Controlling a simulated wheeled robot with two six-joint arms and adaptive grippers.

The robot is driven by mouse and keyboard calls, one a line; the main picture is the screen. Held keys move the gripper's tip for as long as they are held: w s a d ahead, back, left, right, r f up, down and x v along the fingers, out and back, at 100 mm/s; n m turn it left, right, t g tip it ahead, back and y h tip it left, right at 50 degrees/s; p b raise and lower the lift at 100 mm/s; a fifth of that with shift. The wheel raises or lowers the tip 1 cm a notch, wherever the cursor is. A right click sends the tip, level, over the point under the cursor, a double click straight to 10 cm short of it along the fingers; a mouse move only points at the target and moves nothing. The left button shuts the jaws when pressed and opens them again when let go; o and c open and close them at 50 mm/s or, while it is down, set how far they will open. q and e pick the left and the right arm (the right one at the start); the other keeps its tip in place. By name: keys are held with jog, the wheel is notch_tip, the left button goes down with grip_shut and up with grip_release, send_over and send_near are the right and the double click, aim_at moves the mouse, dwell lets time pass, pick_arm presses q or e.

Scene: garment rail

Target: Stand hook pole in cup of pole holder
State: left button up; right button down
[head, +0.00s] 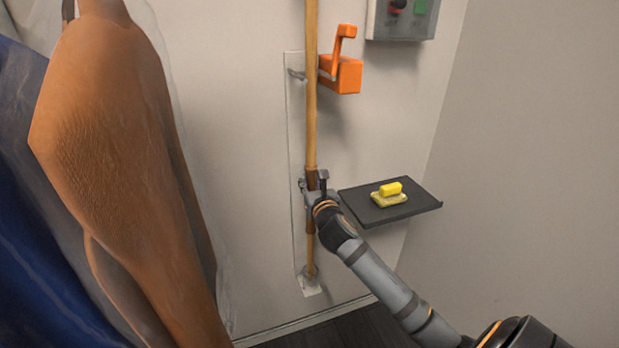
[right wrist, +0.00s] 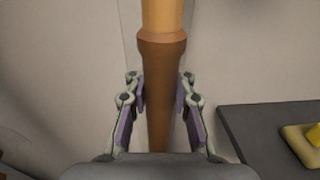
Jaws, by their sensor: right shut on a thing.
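The hook pole (head: 311,110) is a long upright wooden rod with a darker brown grip. Its top runs out of the head view. My right gripper (head: 314,183) is shut on the brown grip; the right wrist view shows the grip (right wrist: 159,95) between the two fingers (right wrist: 159,100). The pole holder (head: 294,120) is a narrow pale plate on the wall with a clip near its upper end and a cup (head: 309,274) at its foot. The pole's lower end is at the cup; I cannot tell whether it is inside. My left gripper is not in view.
A dark shelf (head: 412,205) with a yellow brush-like block (head: 390,193) juts out right of the pole. An orange bracket (head: 347,75) and a grey control box (head: 402,22) are on the wall above. Brown and blue garments (head: 115,130) hang at the left.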

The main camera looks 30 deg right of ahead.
jog(key=shift+f+b, duration=1.05)
jog(key=shift+f, duration=1.25)
jog(key=c, duration=1)
grip_release()
jog(key=shift+c, duration=0.2)
jog(key=v, duration=1.2)
